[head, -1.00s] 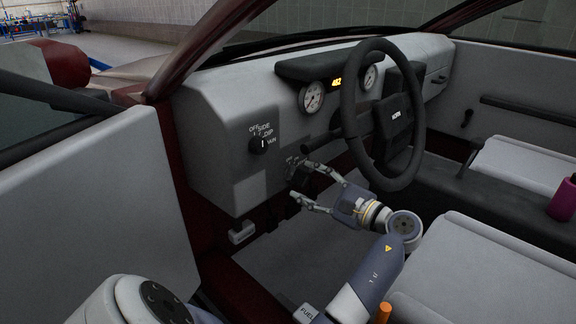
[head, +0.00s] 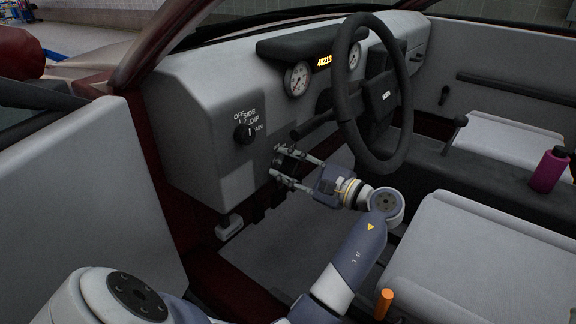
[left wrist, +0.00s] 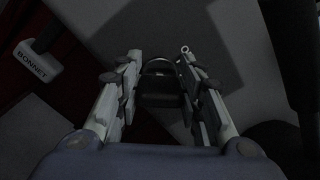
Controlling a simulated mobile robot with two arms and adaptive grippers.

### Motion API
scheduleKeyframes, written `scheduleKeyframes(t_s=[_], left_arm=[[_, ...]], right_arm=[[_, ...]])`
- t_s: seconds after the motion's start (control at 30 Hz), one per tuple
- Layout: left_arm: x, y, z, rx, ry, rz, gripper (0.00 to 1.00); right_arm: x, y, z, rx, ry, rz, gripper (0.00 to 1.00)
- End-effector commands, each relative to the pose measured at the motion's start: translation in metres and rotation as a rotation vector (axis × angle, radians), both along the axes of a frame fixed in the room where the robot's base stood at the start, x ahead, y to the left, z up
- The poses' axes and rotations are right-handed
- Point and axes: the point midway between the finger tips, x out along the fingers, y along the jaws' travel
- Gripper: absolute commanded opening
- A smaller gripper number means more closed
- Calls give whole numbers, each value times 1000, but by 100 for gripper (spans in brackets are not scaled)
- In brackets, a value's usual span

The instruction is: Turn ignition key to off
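The dark ignition key (left wrist: 162,75) shows in the left wrist view, between the two fingers, with a rounded top and a dark block below it. In the head view it is hard to make out behind the fingers at the dashboard's lower face. My left gripper (head: 279,163) is at that face, below and right of the light switch; it also shows in the left wrist view (left wrist: 160,66). Its fingers stand apart on either side of the key, with narrow gaps seeming to remain. Firm contact is not visible. My right gripper is not in view.
The steering wheel (head: 375,100) stands right of the gripper. The light switch knob (head: 244,134) sits on the dashboard at upper left. A bonnet lever (left wrist: 37,62) is below left. The seat (head: 470,265) and a purple bottle (head: 549,170) lie to the right.

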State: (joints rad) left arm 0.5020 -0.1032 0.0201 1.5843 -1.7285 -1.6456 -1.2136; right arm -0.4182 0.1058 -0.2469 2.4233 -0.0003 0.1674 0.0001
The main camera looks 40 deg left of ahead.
Motion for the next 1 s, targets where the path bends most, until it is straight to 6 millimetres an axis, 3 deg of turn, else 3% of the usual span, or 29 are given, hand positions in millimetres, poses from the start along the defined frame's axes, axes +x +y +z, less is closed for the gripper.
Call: scheduleKeyframes(t_s=[0.07, 0.47, 0.8, 1.0], left_arm=[[0, 0, 0, -1, 0, 1, 10], [-1, 1, 0, 5, -50, 1, 10], [-1, 1, -2, 30, -281, 2, 10], [-2, 1, -4, 48, -443, 2, 10]], right_arm=[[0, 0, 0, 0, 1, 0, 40], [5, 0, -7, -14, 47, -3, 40], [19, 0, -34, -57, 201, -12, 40], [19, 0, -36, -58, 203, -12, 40]])
